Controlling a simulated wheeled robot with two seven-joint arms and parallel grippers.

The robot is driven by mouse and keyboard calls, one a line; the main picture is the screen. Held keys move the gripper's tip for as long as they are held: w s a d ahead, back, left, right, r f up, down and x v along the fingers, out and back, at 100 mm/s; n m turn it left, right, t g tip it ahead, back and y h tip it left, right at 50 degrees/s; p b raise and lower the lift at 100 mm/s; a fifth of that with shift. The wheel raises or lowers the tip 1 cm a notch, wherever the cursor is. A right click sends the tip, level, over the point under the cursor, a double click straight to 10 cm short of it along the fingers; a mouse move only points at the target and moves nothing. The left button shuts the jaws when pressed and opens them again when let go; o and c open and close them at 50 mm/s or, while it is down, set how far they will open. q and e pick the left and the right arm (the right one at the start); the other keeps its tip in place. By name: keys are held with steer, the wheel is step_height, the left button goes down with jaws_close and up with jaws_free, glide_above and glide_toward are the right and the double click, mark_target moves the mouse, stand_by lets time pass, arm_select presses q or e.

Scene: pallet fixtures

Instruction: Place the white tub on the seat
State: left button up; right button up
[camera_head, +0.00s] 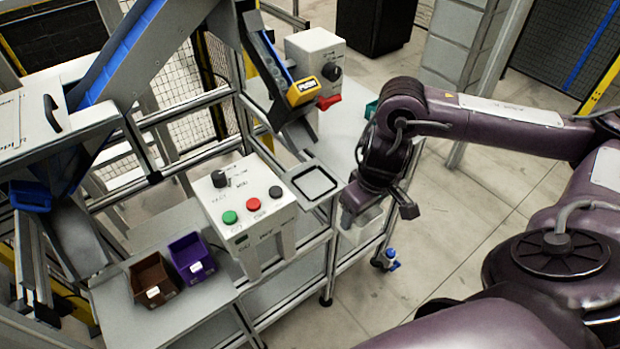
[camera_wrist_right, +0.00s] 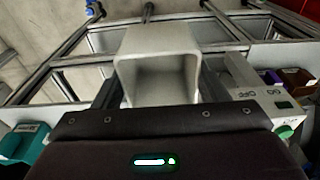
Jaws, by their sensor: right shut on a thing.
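The white tub (camera_head: 360,229) hangs below my right gripper (camera_head: 375,208), partly hidden by it in the head view. In the right wrist view the tub (camera_wrist_right: 157,46) sits between the fingers with its open side toward the camera, and it looks empty. My right gripper is shut on it, just right of the table edge. The seat (camera_head: 332,196), a grey square plate with a dark square outline, lies left of the gripper beside the button box. The tub is apart from the seat. My left gripper is not in view.
The button box (camera_head: 240,205) stands directly left of the seat. A yellow push chute (camera_head: 303,91) and a white switch box (camera_head: 318,58) stand behind. Purple (camera_head: 192,257) and brown (camera_head: 153,279) bins are at the left. A teal bin (camera_head: 371,108) is behind my wrist.

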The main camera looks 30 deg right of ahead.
steer(key=shift+s+d+f, duration=0.1)
steer(key=shift+s+d, duration=0.05)
steer(key=shift+d, duration=0.45)
steer(key=w+p, duration=0.1)
steer(key=w, duration=0.3)
steer(key=w+p, duration=0.1)
steer(key=w, duration=0.4)
steer(key=w+p, duration=0.1)
steer(key=w, duration=0.3)
steer(key=shift+w+a, duration=0.4)
steer(key=shift+w, duration=0.85)
steer(key=shift+w+a+p, duration=0.15)
steer(key=shift+w+p, duration=0.2)
steer(key=shift+w, duration=0.85)
steer(key=shift+w+f, duration=0.25)
steer(key=shift+f, duration=0.3)
steer(key=shift+f+b, duration=0.3)
steer(key=shift+f, duration=0.05)
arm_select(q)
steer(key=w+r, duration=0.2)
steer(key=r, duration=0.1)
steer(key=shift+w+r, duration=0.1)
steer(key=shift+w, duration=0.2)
arm_select(e)
steer(key=shift+r, duration=0.1)
